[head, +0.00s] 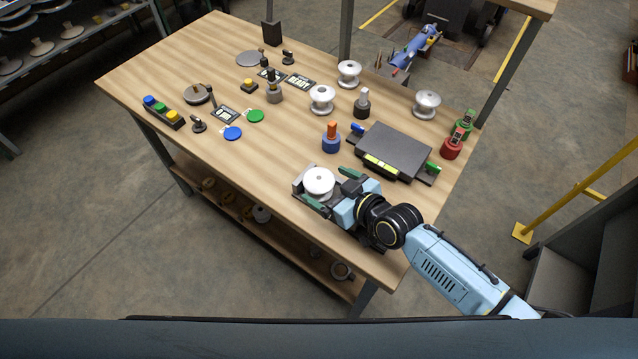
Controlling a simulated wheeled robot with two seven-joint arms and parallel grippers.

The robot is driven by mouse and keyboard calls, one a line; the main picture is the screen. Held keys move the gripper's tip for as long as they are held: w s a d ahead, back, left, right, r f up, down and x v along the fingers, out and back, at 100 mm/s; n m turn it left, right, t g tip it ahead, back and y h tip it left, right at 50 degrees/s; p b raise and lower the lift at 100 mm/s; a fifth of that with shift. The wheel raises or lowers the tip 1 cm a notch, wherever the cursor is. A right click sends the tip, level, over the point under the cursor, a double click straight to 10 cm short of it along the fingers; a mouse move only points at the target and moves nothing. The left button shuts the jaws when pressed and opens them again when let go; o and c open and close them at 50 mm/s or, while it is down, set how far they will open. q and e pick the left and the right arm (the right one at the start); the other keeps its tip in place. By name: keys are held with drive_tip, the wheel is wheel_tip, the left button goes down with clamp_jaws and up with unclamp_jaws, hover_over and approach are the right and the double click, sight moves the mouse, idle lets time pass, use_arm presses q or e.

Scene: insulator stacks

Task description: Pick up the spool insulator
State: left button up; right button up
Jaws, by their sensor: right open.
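A white spool insulator (318,180) is near the table's front edge, seen from above, with a dark block or base partly showing around it. My right gripper (322,184) reaches in from the right, and its two green-tipped fingers are apart, one on each side of this spool. I cannot tell whether they touch it. Three more white spool insulators stand upright farther back: one mid-table (322,100), one behind it (349,74) and one at the right (427,105). My left gripper is not in view.
A dark flat box (394,150) lies just behind my right gripper, with an orange-topped blue piece (331,137) to its left. Red (452,146) and green (464,124) pieces stand near the right edge. A button strip (164,112) lies far left. The front-left wooden tabletop (245,165) is clear.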

drive_tip(key=shift+x, duration=1.15)
drive_tip(key=c, duration=1.3)
drive_tip(key=shift+r, duration=0.1)
drive_tip(key=shift+c, duration=0.7)
drive_tip(key=shift+r, duration=0.1)
